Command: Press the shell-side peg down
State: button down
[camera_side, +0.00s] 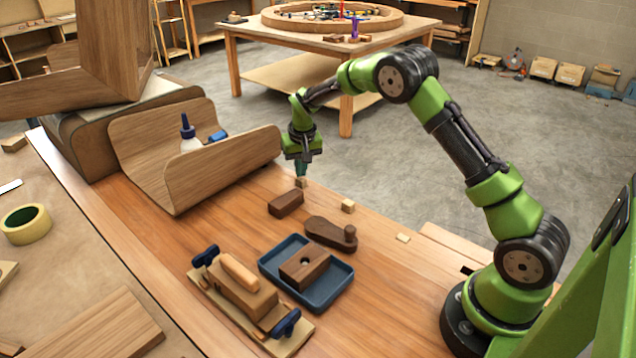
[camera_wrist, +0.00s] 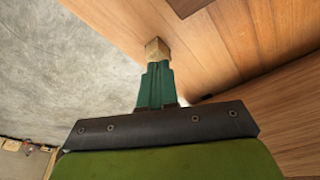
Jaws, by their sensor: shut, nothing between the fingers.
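My gripper (camera_side: 301,173) is shut and points down at the far edge of the bench, right of the bent plywood shell (camera_side: 192,178). A small pale wooden peg (camera_side: 301,183) is directly below the fingertips. In the wrist view the green fingers (camera_wrist: 158,67) are together and their tips meet the peg (camera_wrist: 157,48) or sit just short of it; I cannot tell if they touch. The peg's lower part and its seat are not clear. Another small pale wooden piece (camera_side: 348,206) stands apart to the right, nearer the arm base.
A dark block (camera_side: 286,203) lies close in front of the peg. A dark piece with a knob (camera_side: 328,234), a blue tray (camera_side: 340,285) holding a block with a hole, and a clamped wooden jig (camera_side: 240,290) stand nearer. A glue bottle (camera_side: 189,140) is in the shell.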

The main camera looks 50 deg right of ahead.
jog(key=shift+f, duration=1.7)
jog(key=shift+r, duration=4.1)
jog(key=shift+s+f, duration=0.1)
jog(key=shift+f, duration=0.1)
jog(key=s+a+r+t+y, duration=0.1)
jog(key=s+a+r, duration=0.3)
jog(key=s, duration=0.6)
jog(key=s+a+r+n+t+y, duration=0.1)
jog(key=s+a+r, duration=0.4)
jog(key=s, duration=0.6)
jog(key=s+a+r+n+t+y, duration=0.1)
jog(key=s+a+r+t, duration=0.2)
jog(key=s, duration=0.7)
notch_tip(320, 180, up, 5)
jog(key=shift+s+a+f, duration=0.15)
jog(key=shift+a, duration=1.05)
